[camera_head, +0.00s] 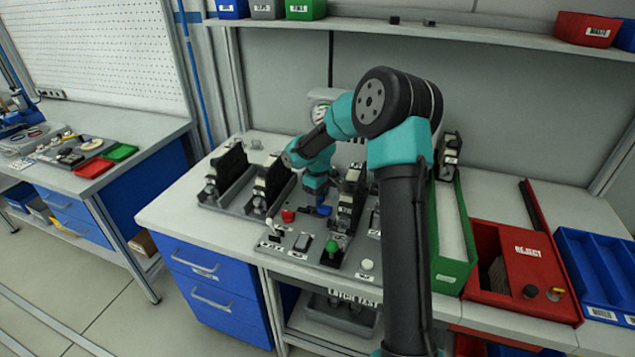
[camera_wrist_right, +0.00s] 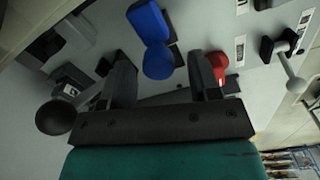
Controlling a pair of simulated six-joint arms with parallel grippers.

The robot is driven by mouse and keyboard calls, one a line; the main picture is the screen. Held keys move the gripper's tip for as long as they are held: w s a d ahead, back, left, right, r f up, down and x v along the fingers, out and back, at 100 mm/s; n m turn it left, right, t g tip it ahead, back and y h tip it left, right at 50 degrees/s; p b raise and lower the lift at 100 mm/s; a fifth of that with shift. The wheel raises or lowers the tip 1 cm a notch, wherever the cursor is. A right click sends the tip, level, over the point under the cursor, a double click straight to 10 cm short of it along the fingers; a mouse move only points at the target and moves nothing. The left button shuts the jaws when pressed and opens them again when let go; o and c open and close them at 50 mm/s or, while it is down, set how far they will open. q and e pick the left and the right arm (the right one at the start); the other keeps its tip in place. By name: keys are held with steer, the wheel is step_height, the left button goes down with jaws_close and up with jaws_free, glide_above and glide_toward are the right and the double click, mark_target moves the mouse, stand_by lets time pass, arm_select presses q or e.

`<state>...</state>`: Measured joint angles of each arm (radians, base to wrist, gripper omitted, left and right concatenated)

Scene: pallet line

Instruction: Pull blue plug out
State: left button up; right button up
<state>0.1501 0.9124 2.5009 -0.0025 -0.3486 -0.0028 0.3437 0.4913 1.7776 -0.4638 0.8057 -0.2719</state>
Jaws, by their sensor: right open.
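The blue plug (camera_head: 323,210) stands at the back of the grey control panel, partly covered by my right gripper. In the right wrist view the blue plug (camera_wrist_right: 148,22) shows as a rounded blue body ahead of the fingertips. My right gripper (camera_head: 317,197) points down just above and behind it. Its two fingers are apart, and nothing is held between them; in the right wrist view the open jaws (camera_wrist_right: 163,66) face the near end of the plug. Whether a finger touches it I cannot tell. My left gripper is not in view.
A red part (camera_head: 288,215) sits left of the plug, close to one finger in the wrist view (camera_wrist_right: 217,67). A green knob (camera_head: 335,247) and a lever switch (camera_head: 271,226) stand nearer the front. Black fixtures flank the gripper. A green bin (camera_head: 453,272) and red reject box (camera_head: 538,268) are right.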

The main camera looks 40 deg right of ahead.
step_height(320, 180, up, 17)
steer(key=shift+r, duration=0.15)
stand_by(0.5)
stand_by(0.5)
steer(key=w+a+f+t+y, duration=0.1)
steer(key=a+f+t, duration=0.1)
steer(key=a+f, duration=0.55)
steer(key=a+f+t+y, duration=0.25)
steer(key=a+f, duration=0.25)
steer(key=a, duration=0.6)
steer(key=w+a+f+t, duration=0.1)
steer(key=a+f+t, duration=0.1)
steer(key=a+f, duration=0.6)
steer(key=s+a+f+m+g, duration=0.3)
steer(key=s+f+m+g, duration=0.1)
steer(key=s+f, duration=1.7)
steer(key=shift+s+a+f+m+g, duration=0.2)
steer(key=shift+s+f+m+g, duration=0.15)
steer(key=shift+g, duration=0.5)
